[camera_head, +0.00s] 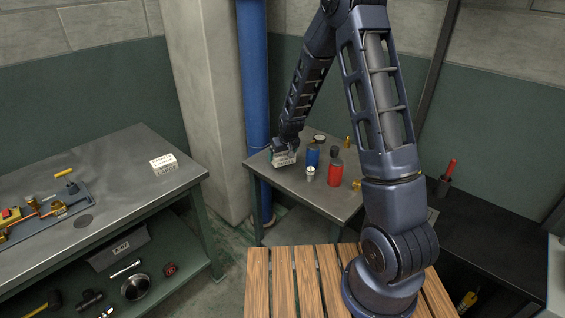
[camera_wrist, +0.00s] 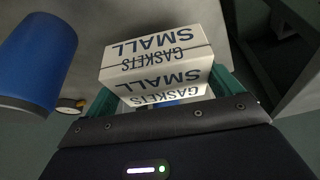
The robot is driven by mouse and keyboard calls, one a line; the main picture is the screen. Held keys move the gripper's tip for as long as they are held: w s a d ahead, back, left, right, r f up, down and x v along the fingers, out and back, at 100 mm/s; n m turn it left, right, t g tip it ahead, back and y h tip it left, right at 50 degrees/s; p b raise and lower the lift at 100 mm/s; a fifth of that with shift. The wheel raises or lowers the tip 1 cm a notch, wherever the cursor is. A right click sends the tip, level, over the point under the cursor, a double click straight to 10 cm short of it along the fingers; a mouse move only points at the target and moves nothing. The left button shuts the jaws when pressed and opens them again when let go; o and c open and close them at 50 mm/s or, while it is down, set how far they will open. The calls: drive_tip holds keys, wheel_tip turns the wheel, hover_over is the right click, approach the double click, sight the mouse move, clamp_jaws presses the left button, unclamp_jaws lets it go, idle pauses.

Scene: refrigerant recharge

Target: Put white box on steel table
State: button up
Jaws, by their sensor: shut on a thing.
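My gripper (camera_head: 284,147) is at the left part of the small middle table, shut on a white box (camera_head: 284,159). In the wrist view the box (camera_wrist: 160,52) lies between my teal fingers (camera_wrist: 165,88) and bears the blue words "SMALL GASKETS" on more than one face. I cannot tell whether it touches the tabletop. The larger steel table (camera_head: 125,165) stands at the left with a bare grey top around its middle. Another white box (camera_head: 163,162) with dark lettering sits near its right edge.
A blue can (camera_head: 313,156), a red bottle (camera_head: 335,170) and a small silver can (camera_head: 310,173) stand close right of my gripper. A blue pipe (camera_head: 254,80) rises behind. Fittings on a blue tray (camera_head: 45,212) occupy the left table's left part. A wooden slatted surface (camera_head: 283,285) is in front.

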sight(282, 161)
drive_tip(key=shift+f, duration=1.9)
drive_tip(key=shift+f, duration=0.15)
drive_tip(key=o, duration=0.7)
drive_tip(key=shift+o, duration=0.2)
